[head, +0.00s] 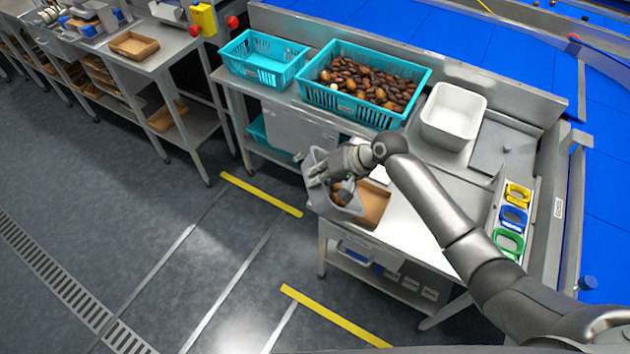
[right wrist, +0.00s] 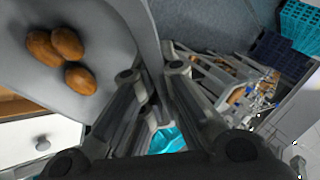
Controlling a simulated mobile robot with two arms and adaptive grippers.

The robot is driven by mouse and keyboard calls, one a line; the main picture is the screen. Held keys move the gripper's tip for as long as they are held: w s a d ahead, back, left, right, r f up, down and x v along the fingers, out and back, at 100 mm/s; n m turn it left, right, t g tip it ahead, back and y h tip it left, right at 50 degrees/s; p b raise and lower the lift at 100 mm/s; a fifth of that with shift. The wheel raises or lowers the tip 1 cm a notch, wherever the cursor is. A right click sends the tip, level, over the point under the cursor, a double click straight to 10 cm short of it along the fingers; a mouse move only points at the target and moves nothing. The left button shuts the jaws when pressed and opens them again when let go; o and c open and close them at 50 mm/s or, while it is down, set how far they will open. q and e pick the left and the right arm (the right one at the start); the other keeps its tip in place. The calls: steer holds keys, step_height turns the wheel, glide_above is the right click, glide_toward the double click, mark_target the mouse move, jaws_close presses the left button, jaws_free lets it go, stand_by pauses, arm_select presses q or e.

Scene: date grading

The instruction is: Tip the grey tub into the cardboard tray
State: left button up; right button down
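The grey tub (head: 350,209) is held up by my right gripper (head: 320,174) at the left end of the white bench, beside and partly over the cardboard tray (head: 375,207). In the right wrist view my gripper (right wrist: 155,85) is shut on the wall of the grey tub (right wrist: 95,22), one finger on each side. Three brown dates (right wrist: 62,50) lie inside the tub. The tub looks tilted; how far I cannot tell. The tray's visible part looks empty; the tub hides its left part. My left gripper is not in view.
A teal crate full of dates (head: 420,83), an empty teal crate (head: 261,66) and a white bin (head: 453,103) stand behind. Yellow, blue and green items (head: 514,217) sit at the right. The white bench top right of the tray is clear.

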steer(key=shift+w+d+r+y+b, duration=0.1)
steer(key=shift+d+r+y+b, duration=0.1)
steer(key=shift+d+y+b, duration=0.45)
steer(key=shift+w+d+r+y+b, duration=0.15)
steer(key=shift+y+b, duration=0.1)
steer(key=shift+b, duration=0.7)
steer(key=shift+w+d+f+m+y+b, duration=0.1)
steer(key=shift+w+d+m+y+b, duration=0.25)
steer(key=shift+d+y+b, duration=1.45)
steer(key=shift+w+d+f+m+y+b, duration=0.1)
steer(key=shift+d+m+y+b, duration=0.6)
steer(key=shift+b, duration=2.25)
steer(key=shift+w+d+m+y+b, duration=0.25)
steer(key=shift+d+y+b, duration=1)
steer(key=shift+b, duration=1.1)
steer(key=d+b, duration=0.1)
steer(key=b, duration=0.1)
steer(key=d+y+b, duration=0.1)
steer(key=d+m+y+b, duration=0.1)
steer(key=d+b, duration=0.1)
steer(key=shift+w+d+f+t+y+b, duration=0.1)
steer(key=shift+w+f+t+y+b, duration=0.1)
steer(key=shift+w+t+y+b, duration=0.15)
steer(key=shift+r, duration=0.1)
